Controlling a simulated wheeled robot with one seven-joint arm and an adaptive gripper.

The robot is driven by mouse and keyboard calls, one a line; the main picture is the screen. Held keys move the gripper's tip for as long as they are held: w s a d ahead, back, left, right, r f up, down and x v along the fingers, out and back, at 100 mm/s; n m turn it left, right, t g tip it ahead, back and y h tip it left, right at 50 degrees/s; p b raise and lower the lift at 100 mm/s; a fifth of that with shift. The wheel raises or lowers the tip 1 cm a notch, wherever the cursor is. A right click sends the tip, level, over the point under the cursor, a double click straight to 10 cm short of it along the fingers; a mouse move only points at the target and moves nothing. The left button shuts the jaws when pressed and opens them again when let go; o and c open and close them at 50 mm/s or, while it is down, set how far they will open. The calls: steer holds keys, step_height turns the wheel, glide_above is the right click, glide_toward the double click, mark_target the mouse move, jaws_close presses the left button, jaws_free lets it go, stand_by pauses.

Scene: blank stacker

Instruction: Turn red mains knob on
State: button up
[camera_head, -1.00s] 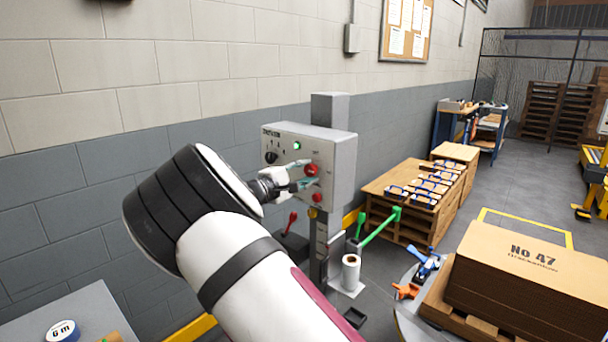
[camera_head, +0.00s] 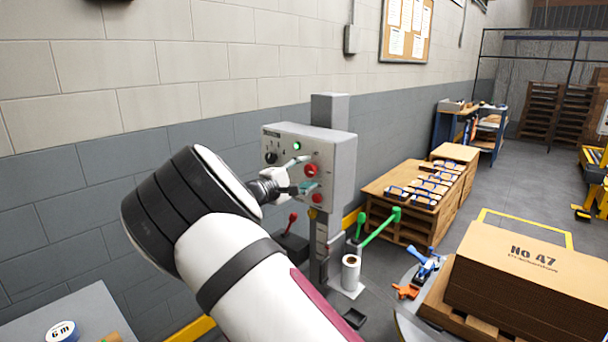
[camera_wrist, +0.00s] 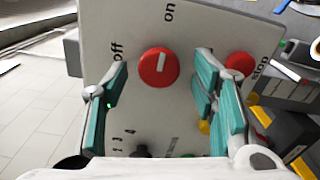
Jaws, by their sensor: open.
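The red mains knob (camera_wrist: 158,68) is on the grey control panel (camera_wrist: 120,20), with a white pointer mark running roughly up and down in the wrist view. The mark lines up roughly towards the "on" label above; "off" is to the upper left. My gripper (camera_wrist: 160,85) is open, with one teal-padded finger on each side of the knob and visible gaps between. In the head view the red knob (camera_head: 311,170) shows between the fingertips of my gripper (camera_head: 302,174). Whether the fingertips reach past the knob's face is unclear.
A red stop button (camera_wrist: 239,64) sits just right of the right finger. A green lamp (camera_head: 297,146) is lit on the panel, and a black knob (camera_head: 271,158) is left of it. Red (camera_head: 293,217) and green (camera_head: 380,225) levers stand below. A paper roll (camera_head: 351,272) is near the post.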

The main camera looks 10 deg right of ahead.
steer(key=v, duration=1.2)
steer(key=s+d+m+g+y, duration=0.6)
steer(key=s+d+g, duration=0.3)
steer(key=s+d, duration=0.85)
steer(key=s+a+m+t+y, duration=0.1)
steer(key=s+a+y, duration=0.1)
steer(key=s, duration=0.7)
steer(key=s+a+r+m+y+p, duration=0.1)
steer(key=s+a+y, duration=0.1)
steer(key=s, duration=0.7)
steer(key=s+a+r+m+t+y, duration=0.1)
steer(key=s+y, duration=0.3)
steer(key=s, duration=0.6)
steer(key=shift+a+t+y, duration=0.3)
steer(key=shift+a, duration=0.55)
